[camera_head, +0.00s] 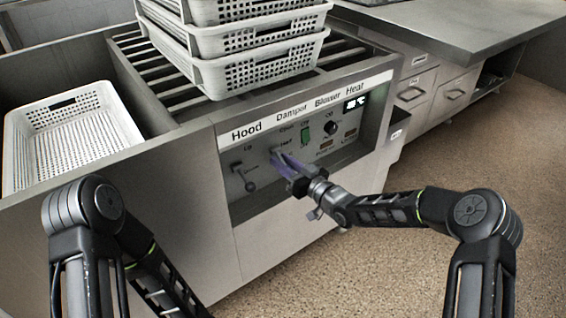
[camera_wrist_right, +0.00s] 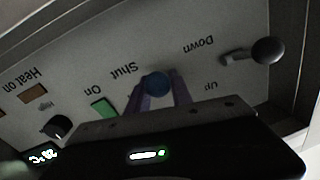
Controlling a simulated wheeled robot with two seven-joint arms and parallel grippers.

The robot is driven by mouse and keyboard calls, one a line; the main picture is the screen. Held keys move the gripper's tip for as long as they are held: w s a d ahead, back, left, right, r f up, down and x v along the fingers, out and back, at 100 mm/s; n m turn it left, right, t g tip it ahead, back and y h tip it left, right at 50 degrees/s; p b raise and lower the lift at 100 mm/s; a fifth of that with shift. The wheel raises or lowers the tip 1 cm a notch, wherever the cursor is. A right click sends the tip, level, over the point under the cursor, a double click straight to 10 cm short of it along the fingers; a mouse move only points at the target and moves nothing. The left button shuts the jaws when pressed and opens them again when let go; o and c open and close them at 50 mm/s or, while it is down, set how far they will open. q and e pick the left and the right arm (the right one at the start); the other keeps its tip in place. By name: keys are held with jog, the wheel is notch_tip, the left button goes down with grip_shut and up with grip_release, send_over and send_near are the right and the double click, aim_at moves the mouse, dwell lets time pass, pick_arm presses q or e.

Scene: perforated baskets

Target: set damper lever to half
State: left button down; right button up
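The damper lever is on the control panel (camera_head: 345,137), under the "Damper" label. In the right wrist view its round blue knob (camera_wrist_right: 157,84) shows close to the upside-down word "Shut". My right gripper (camera_head: 283,158) reaches the panel at this lever. Its purple fingers (camera_wrist_right: 160,95) stand on either side of the knob, very near it; I cannot tell whether they press on it. The fingers hide most of the lever in the head view. My left arm shows at the lower left, but its gripper is out of view.
The hood lever (camera_head: 251,186) sits just left of my right gripper; its dark knob (camera_wrist_right: 268,50) shows in the wrist view. A green blower switch (camera_head: 305,135) and a heat dial (camera_head: 330,128) are to the right. Stacked white baskets (camera_head: 255,72) stand above the panel.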

grip_shut()
dwell(0.9)
